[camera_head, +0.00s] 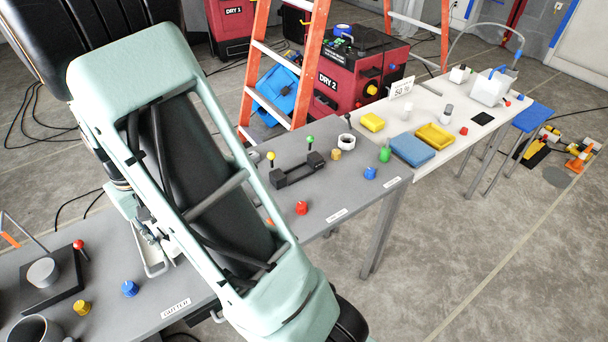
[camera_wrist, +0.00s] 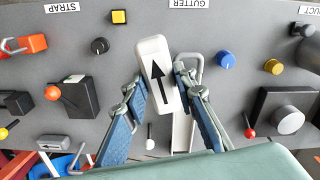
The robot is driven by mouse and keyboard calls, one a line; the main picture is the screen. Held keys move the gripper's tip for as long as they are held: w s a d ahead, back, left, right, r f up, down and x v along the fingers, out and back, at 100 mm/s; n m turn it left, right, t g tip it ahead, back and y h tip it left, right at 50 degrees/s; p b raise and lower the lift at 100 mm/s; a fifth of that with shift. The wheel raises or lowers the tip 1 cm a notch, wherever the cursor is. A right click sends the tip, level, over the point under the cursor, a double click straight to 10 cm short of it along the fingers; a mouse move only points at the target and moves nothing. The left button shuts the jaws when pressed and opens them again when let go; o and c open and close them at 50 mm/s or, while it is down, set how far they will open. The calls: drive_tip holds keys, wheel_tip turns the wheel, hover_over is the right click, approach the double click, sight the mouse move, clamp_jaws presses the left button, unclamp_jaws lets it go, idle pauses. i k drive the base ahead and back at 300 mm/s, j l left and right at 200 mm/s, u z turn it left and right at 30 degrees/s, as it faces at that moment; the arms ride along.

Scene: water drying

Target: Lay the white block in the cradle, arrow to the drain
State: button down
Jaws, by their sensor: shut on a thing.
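The white block (camera_wrist: 152,50) is between the blue fingers of my gripper (camera_wrist: 161,86) in the wrist view, its long side running up the picture. Its black arrow points up and slightly left, toward the edge with the GUTTER label. My gripper is shut on the block, above the grey bench. In the head view my arm hides the block and most of the gripper. A black bracket with raised ends (camera_head: 298,170) lies on the bench right of my arm; it may be the cradle. I cannot tell which thing is the drain.
Blue (camera_wrist: 226,61) and yellow (camera_wrist: 273,66) knobs stand right of the block. A grey disc on a black base (camera_wrist: 288,119) has a red-tipped lever. A black block (camera_wrist: 78,97) and red knob (camera_wrist: 53,93) are left. A white table (camera_head: 455,105) adjoins the grey bench.

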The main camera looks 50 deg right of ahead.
sight(298, 175)
drive_tip(key=z, duration=1)
drive_tip(key=i+l+z, duration=0.15)
drive_tip(key=z, duration=0.15)
drive_tip(key=i+l+z, duration=0.15)
drive_tip(key=z, duration=0.15)
drive_tip(key=i+l, duration=0.25)
drive_tip(key=i, duration=0.1)
